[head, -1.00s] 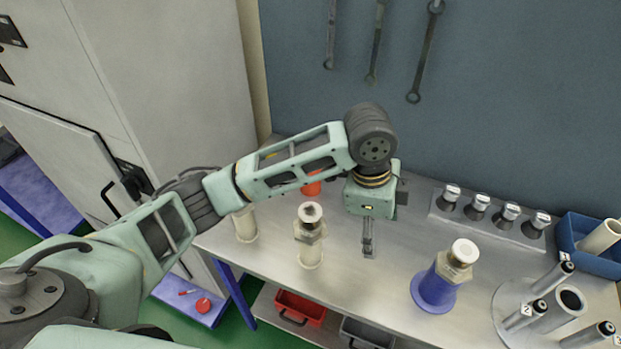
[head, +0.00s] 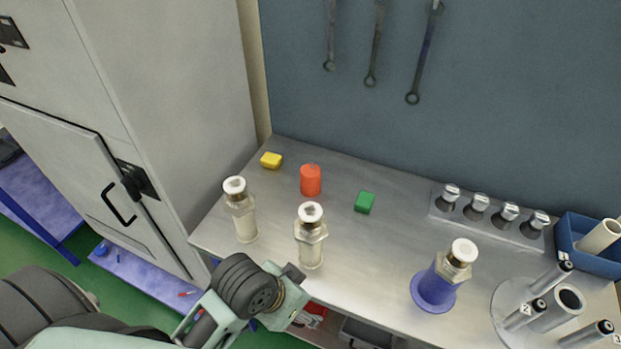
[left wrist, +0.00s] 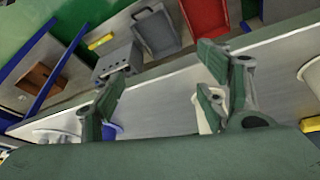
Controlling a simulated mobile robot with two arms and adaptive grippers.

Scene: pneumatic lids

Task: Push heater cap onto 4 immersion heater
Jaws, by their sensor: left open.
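My left gripper (left wrist: 160,78) is open in the left wrist view, with nothing between its fingers. In the head view my left wrist is low, at the table's front edge, and the fingers are hidden. Several silver caps (head: 480,204) stand in a row on a metal rack at the table's back right; their markings are too small to read. Dark-tipped cylinders stand around a round stand at the right, marked 2 (head: 527,313) and 3 (head: 588,335), and one more behind (head: 553,276). I cannot make out a 4. My right gripper is out of view.
White-topped fittings stand upright at left (head: 241,212), centre (head: 311,238) and on a blue base (head: 434,290). A blue bin (head: 567,240) is far right. Mid-table is mostly clear.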

